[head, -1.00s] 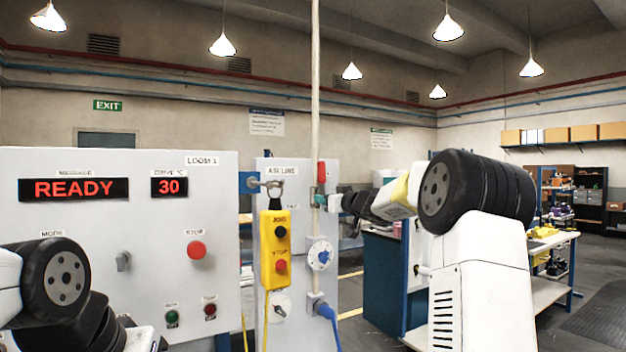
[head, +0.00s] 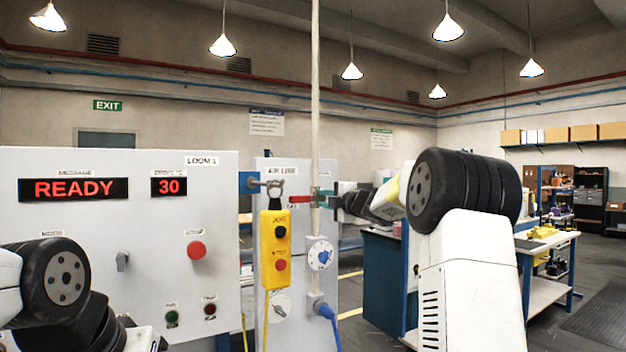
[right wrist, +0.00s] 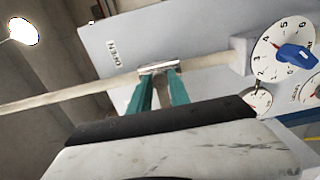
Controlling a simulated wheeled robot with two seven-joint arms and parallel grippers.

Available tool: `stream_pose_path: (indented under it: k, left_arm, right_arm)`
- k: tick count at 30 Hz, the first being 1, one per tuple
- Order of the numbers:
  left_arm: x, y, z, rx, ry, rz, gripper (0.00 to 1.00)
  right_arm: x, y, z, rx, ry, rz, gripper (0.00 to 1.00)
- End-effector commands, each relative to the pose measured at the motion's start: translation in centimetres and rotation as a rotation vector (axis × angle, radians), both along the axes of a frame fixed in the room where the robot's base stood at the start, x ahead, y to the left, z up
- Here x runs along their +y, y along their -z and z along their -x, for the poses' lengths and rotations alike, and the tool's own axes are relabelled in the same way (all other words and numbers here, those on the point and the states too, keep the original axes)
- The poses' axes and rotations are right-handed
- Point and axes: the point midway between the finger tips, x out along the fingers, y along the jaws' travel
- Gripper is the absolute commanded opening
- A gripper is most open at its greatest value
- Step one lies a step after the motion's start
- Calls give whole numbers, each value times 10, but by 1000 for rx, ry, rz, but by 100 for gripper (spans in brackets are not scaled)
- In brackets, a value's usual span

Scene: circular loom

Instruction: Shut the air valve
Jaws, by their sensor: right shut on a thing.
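The air valve sits on the vertical pipe (head: 316,110) in front of the air-line panel. Its red handle (head: 300,199) lies level across the pipe, its end pointing left. My right gripper (head: 322,197) reaches in from the right; its green fingers are shut at the handle's pivot. In the right wrist view, the green fingers (right wrist: 162,86) meet at a metal valve part (right wrist: 160,68) on the pipe; the red handle does not show there. The OPEN label (right wrist: 113,50) is beside the pipe. My left gripper is not seen; only part of the left arm shows.
A yellow pendant (head: 273,250) hangs on a hook left of the pipe. A blue-knobbed dial (head: 321,254) and a blue plug (head: 323,310) are below the valve. The loom panel (head: 120,225) shows READY and 30. A workbench (head: 545,245) stands to the right.

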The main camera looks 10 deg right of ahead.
Motion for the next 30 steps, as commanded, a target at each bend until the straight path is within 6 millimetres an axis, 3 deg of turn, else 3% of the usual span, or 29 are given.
stream_pose_path:
  k: [1,2,5,15,30]
  left_arm:
    - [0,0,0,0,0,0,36]
    - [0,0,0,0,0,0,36]
    - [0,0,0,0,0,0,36]
    - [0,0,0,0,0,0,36]
    - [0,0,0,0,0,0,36]
  right_arm:
    - [1,1,0,-2,-1,8,0]
    - [1,1,0,-1,-1,6,29]
    - [1,1,0,0,-1,4,45]
    - [-2,0,4,0,0,2,45]
    - [-23,1,64,1,0,1,45]
